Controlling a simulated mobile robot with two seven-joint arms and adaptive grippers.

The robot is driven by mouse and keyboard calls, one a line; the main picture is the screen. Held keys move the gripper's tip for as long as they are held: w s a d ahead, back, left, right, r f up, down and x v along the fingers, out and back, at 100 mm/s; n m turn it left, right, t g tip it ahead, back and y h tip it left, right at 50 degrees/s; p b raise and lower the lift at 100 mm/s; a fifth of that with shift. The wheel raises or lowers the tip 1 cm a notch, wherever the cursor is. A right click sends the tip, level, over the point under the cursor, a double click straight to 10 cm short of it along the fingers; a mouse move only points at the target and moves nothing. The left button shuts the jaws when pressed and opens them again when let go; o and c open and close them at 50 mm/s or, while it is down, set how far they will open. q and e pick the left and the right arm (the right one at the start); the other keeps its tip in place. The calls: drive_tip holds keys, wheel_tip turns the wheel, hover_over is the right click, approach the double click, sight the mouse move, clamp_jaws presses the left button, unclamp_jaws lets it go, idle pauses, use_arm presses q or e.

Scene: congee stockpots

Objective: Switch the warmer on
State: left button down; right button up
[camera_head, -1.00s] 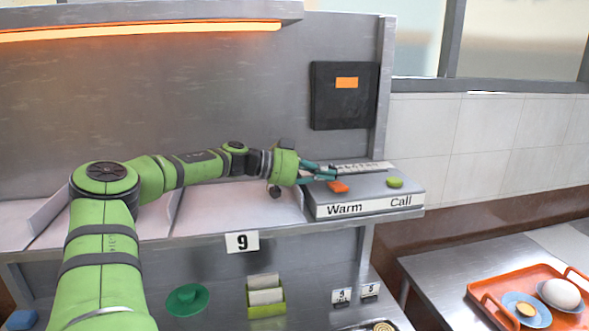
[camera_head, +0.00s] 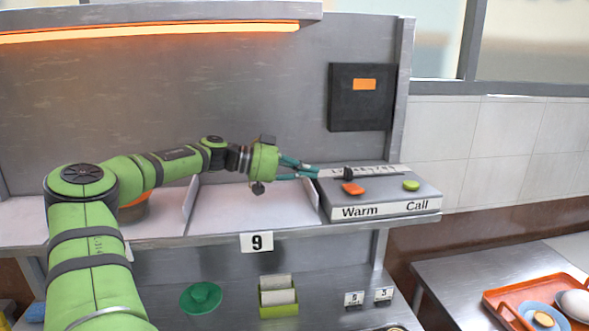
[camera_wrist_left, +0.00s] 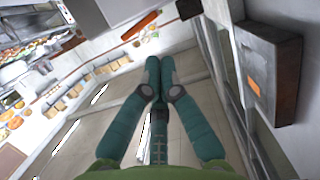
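The grey control box (camera_head: 385,190) stands at the right end of the shelf, its front marked "Warm" and "Call". The orange Warm button (camera_head: 353,189) is on its top left, and a black slider knob (camera_head: 347,173) stands by a marked scale behind it. My left gripper (camera_head: 316,172) is at the box's left edge, left of the knob, and looks apart from it. Its teal fingertips meet with nothing between them in the wrist view (camera_wrist_left: 159,64). The long warmer strip (camera_head: 150,32) overhead glows orange. My right gripper is out of view.
A green Call button (camera_head: 411,185) sits on the box's right. A black wall box (camera_head: 361,97) with an orange label hangs behind. The number 9 card (camera_head: 257,242) is on the shelf edge. An orange tray (camera_head: 500,300) stands lower right.

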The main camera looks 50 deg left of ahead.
use_arm(q)
drive_tip(key=shift+v, duration=1.55)
